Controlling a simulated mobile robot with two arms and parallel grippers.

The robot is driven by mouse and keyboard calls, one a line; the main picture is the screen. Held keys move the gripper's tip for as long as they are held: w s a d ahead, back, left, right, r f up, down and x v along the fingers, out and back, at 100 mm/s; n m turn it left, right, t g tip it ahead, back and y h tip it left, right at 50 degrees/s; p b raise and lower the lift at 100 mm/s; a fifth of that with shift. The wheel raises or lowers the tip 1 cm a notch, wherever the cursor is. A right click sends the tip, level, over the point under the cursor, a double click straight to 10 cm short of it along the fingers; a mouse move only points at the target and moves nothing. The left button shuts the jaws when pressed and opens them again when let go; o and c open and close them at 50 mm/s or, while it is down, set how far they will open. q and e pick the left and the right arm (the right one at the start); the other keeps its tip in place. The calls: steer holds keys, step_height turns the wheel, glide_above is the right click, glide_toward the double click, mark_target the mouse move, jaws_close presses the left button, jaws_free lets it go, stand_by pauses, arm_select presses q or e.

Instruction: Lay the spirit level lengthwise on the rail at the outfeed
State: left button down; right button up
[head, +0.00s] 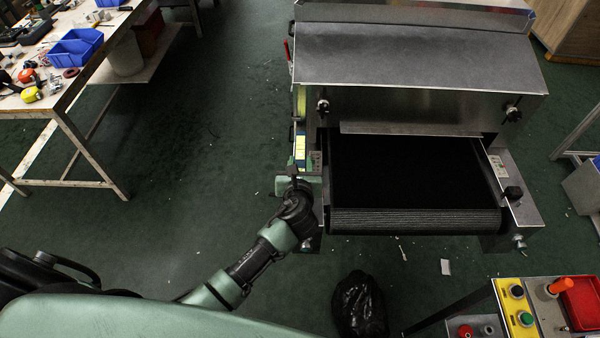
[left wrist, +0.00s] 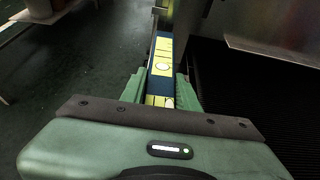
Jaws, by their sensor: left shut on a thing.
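The spirit level (head: 300,147) is a yellow and dark blue bar beside the left side of the dryer's outfeed. My left gripper (head: 297,180) is shut on its near end. In the left wrist view the level (left wrist: 162,62) points away from me between the gripper's fingers (left wrist: 162,92), with a vial window in its face. The metal side rail (head: 316,165) runs along the left edge of the black belt and is partly hidden by my arm. I cannot tell whether the level touches it. My right gripper is in neither view.
The black belt (head: 415,175) is empty under the dryer's metal hood (head: 415,60). A control box (head: 540,308) stands at the lower right, and a black bag (head: 360,305) lies on the floor. A cluttered workbench (head: 60,100) is at the left, with open floor between.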

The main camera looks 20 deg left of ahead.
arm_select(q)
steer(key=shift+f+b, duration=0.35)
steer(key=shift+f, duration=1.55)
steer(key=shift+f, duration=0.1)
steer(key=c, duration=1.1)
jaws_free()
steer(key=shift+f, duration=0.15)
steer(key=shift+o, duration=0.2)
steer(key=shift+r, duration=0.25)
steer(key=v, duration=1.2)
